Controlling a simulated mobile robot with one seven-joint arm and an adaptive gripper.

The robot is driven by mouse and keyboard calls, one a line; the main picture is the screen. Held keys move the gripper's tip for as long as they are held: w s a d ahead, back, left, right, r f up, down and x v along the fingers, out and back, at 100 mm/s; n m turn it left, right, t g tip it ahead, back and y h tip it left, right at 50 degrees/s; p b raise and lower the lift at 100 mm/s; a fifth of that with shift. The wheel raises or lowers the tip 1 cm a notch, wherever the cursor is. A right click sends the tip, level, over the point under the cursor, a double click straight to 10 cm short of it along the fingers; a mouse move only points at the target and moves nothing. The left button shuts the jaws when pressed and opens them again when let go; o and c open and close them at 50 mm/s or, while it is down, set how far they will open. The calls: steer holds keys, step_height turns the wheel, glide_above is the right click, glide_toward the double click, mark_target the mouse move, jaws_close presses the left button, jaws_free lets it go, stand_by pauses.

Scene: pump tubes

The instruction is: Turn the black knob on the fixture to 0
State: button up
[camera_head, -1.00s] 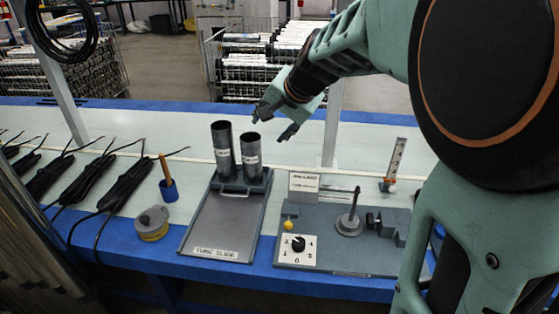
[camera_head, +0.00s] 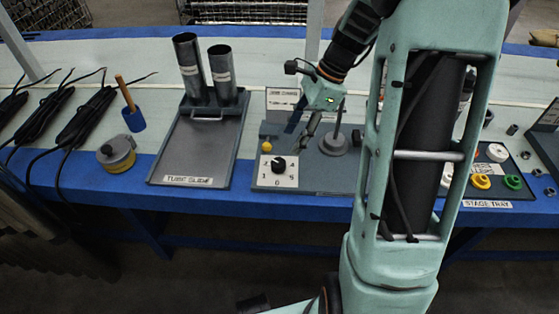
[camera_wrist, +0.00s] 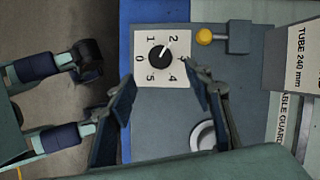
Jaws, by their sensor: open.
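The black knob (camera_head: 279,164) sits on a white square dial plate (camera_head: 290,181) at the front left of the grey fixture (camera_head: 335,177). In the wrist view the knob (camera_wrist: 158,57) is in clear sight on the plate (camera_wrist: 143,71), marked 0 to 5. Its white mark seems to point towards the 2; the 0 lies on the plate's left side there. My gripper (camera_head: 303,131) is open and empty, above the fixture behind the knob. In the wrist view its fingers (camera_wrist: 158,82) stand apart on both sides of the lower plate, not on the knob.
A yellow ball-ended part (camera_wrist: 204,36) sits beside the dial. A round grey base with a rod (camera_head: 334,143) stands to the right. The tube slide (camera_head: 197,146) with two upright tubes is left, the stage tray (camera_head: 504,194) right. The blue table edge runs in front.

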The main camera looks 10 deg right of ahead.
mark_target(279, 162)
steer(key=b+x, duration=0.3)
steer(key=x, duration=0.6)
steer(key=shift+f, duration=0.25)
steer(key=c, duration=1.2)
steer(key=shift+o, duration=0.2)
steer(key=shift+r+p, duration=0.1)
steer(key=shift+p, duration=0.25)
